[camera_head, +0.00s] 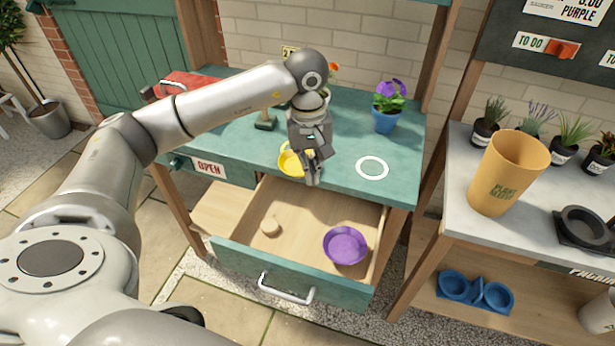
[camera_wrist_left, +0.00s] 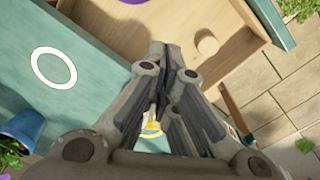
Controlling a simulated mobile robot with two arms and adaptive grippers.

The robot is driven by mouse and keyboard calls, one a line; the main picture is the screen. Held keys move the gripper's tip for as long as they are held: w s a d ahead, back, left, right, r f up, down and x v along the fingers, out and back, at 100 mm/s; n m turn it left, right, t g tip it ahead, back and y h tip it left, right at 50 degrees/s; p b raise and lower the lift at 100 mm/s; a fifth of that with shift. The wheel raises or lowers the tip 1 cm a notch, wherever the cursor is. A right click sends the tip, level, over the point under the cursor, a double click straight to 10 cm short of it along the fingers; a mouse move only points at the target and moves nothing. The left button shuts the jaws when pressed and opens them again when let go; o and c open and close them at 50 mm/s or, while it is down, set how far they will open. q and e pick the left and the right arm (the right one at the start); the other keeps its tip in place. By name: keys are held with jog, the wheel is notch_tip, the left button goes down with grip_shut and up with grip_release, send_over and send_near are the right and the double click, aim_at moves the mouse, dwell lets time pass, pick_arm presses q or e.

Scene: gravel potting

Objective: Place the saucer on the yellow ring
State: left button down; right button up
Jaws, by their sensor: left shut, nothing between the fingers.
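A yellow round thing (camera_head: 291,161), which looks like a shallow saucer, sits on the green worktop near its front edge. My left arm partly covers it, and I cannot tell whether a yellow ring lies under it. A small part of it shows between the finger links in the left wrist view (camera_wrist_left: 151,129). A purple saucer (camera_head: 345,245) lies in the open drawer, at its right. My left gripper (camera_head: 313,177) is shut and empty, pointing down beside the yellow thing, by the worktop's front edge above the drawer. My right gripper is not in view.
The open drawer (camera_head: 290,265) also holds a small round wooden piece (camera_head: 270,226). A white ring (camera_head: 372,168) is marked on clear worktop to the right. A blue pot with purple flowers (camera_head: 386,119) stands behind it. An orange pot (camera_head: 507,172) is on the right table.

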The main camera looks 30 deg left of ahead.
pick_arm(q)
jog(key=w+a+f+p, duration=0.3)
jog(key=a+f+p, duration=0.1)
jog(key=f, duration=0.5)
jog(key=shift+f+y, duration=0.3)
